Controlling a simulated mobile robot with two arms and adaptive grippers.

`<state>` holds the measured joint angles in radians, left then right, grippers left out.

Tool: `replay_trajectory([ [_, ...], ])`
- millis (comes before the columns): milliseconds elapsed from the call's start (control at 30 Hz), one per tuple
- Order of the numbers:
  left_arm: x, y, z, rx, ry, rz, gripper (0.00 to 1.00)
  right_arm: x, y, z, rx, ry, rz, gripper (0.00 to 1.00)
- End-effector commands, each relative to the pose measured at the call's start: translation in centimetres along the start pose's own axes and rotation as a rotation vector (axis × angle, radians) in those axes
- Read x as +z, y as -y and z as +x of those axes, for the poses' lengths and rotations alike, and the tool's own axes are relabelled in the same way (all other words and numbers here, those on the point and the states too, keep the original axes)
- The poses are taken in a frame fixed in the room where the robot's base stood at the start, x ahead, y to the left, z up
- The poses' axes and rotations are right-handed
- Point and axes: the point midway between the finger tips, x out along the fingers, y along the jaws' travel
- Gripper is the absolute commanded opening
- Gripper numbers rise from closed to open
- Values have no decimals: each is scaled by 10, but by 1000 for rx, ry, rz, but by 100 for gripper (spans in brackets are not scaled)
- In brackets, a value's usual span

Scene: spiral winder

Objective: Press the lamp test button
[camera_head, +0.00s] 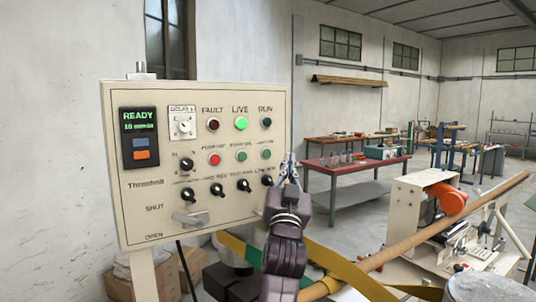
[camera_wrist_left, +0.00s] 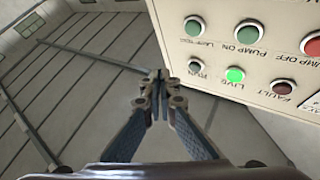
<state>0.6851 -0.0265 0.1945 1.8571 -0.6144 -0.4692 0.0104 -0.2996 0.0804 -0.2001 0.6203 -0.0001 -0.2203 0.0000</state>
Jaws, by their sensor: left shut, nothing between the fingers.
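The cream control panel (camera_head: 140,210) stands at the left in the head view. The lamp test button (camera_head: 266,154) is a round green button in the row below the lamps, near the panel's right edge. In the left wrist view the lamp test button (camera_wrist_left: 195,25) shows at the top, upside down, with its label beneath. My left gripper (camera_head: 287,160) is shut and empty. In the head view its tips appear just right of the button, by the panel's edge. In the wrist view the left gripper's tips (camera_wrist_left: 158,76) are apart from the button.
The panel also carries a lit green LIVE lamp (camera_head: 241,123), a red pump off button (camera_head: 214,159), a green pump on button (camera_head: 241,156) and several black knobs. A red-topped table (camera_head: 355,166) and a winding machine (camera_head: 415,215) stand to the right.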

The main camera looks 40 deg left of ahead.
Motion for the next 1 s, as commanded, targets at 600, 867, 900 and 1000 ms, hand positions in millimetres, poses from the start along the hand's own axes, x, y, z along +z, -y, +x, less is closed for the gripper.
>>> replay_trajectory([
  [600,34,35,47,-1,0,-1,0,0,-2,-8,2,1,-1,40],
  [867,35,36,48,-1,-1,-1,0,0,-1,-8,1,1,0,40],
  [900,35,36,48,-1,-1,-1,0,0,-1,-8,1,1,0,40],
  [1000,35,36,48,-1,-1,-1,0,0,0,-8,0,0,0,40],
])
